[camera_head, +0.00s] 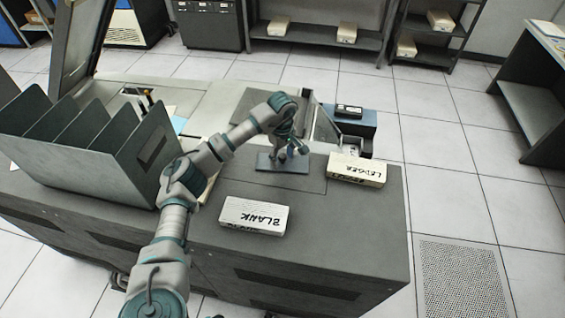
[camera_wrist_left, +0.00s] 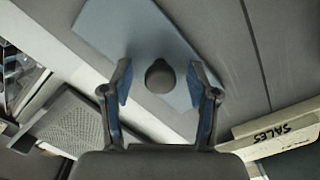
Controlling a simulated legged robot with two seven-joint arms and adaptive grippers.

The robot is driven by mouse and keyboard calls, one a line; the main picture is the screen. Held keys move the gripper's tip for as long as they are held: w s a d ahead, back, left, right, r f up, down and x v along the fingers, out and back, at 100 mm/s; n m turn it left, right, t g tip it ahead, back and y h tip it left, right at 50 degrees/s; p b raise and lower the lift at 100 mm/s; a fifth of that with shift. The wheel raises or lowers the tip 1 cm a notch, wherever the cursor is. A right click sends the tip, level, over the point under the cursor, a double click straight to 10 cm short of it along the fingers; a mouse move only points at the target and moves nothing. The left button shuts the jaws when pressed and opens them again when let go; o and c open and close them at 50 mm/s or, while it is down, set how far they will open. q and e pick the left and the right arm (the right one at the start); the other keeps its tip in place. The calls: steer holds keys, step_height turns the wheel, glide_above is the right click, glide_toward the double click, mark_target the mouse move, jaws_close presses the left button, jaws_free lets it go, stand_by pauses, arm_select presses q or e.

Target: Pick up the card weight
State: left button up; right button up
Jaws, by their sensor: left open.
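The card weight (camera_head: 270,164) is a flat blue-grey plate with a dark round knob, lying on the grey machine top. In the left wrist view its plate (camera_wrist_left: 135,30) is tilted in the picture and the knob (camera_wrist_left: 160,76) shows between my fingers. My left gripper (camera_head: 292,150) is over the weight, with its fingers open on either side of the knob. In the wrist view a gap shows between each finger and the knob. In the head view the gripper partly hides the knob. My right gripper is not in view.
A white box marked BLANK (camera_head: 253,216) lies near the front edge. A grey divided rack (camera_head: 100,150) stands at the left. A blue-grey unit (camera_head: 350,125) is behind the LEDGER box.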

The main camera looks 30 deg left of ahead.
arm_select(q)
steer(key=shift+f, duration=0.15)
jaws_close()
steer(key=shift+r, duration=0.2)
